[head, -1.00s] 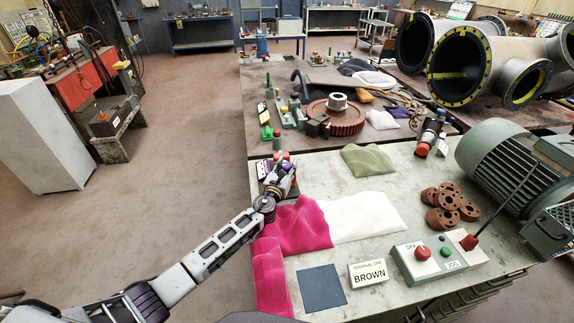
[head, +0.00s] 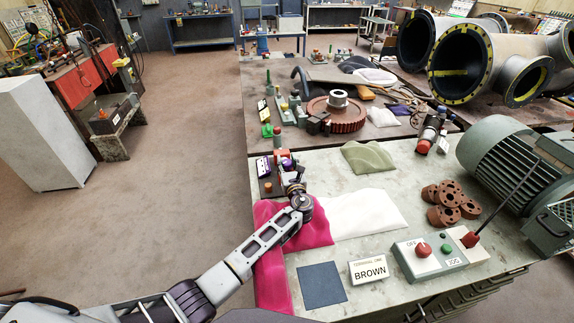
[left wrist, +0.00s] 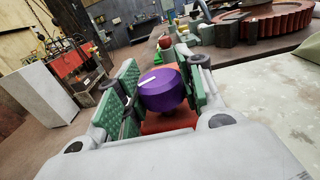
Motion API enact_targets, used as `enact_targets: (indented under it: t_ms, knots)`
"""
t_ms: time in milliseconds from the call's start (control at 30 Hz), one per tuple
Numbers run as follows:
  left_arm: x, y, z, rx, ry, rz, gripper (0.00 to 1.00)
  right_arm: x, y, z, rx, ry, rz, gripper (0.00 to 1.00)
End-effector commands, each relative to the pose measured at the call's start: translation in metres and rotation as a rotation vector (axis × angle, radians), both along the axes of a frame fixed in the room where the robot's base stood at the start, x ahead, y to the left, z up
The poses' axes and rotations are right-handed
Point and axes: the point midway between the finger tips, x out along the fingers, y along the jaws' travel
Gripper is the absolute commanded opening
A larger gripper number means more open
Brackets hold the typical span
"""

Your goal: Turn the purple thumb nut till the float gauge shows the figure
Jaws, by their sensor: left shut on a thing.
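The purple thumb nut (left wrist: 163,92), with a white mark on its top, sits between the green pads of my left gripper (left wrist: 160,88) in the left wrist view. The pads close on it from both sides. An orange-red part lies below and behind the nut. In the head view my left gripper (head: 287,168) is at a small fixture (head: 265,187) on the left edge of the near bench and partly hides it. The float gauge's reading cannot be made out. My right gripper is in neither view.
A magenta cloth (head: 270,265) lies beneath my left arm. A white cloth (head: 362,215), a BROWN sign (head: 369,270), a switch box (head: 428,257), brown flanged pieces (head: 447,205) and a green motor (head: 508,155) share the bench.

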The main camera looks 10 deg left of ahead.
Motion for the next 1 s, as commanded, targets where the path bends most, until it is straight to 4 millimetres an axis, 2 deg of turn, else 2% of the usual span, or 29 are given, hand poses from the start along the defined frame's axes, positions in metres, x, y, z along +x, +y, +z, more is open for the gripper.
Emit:
enact_targets:
  t_ms: [533, 567, 733, 1000]
  knots:
    - [0.0001, 0.0003, 0.0001, 0.000, 0.000, 0.028, 0.14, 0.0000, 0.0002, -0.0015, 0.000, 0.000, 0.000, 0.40]
    - [0.0001, 0.0003, 0.0001, 0.000, 0.000, 0.028, 0.39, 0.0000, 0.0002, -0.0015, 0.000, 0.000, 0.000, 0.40]
    - [0.0001, 0.0003, 0.0001, 0.000, 0.000, 0.028, 0.60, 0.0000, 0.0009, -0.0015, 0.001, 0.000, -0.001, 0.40]
    - [0.0000, 0.0002, 0.0001, 0.000, 0.000, 0.027, 0.60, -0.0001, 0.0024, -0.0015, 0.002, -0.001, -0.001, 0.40]
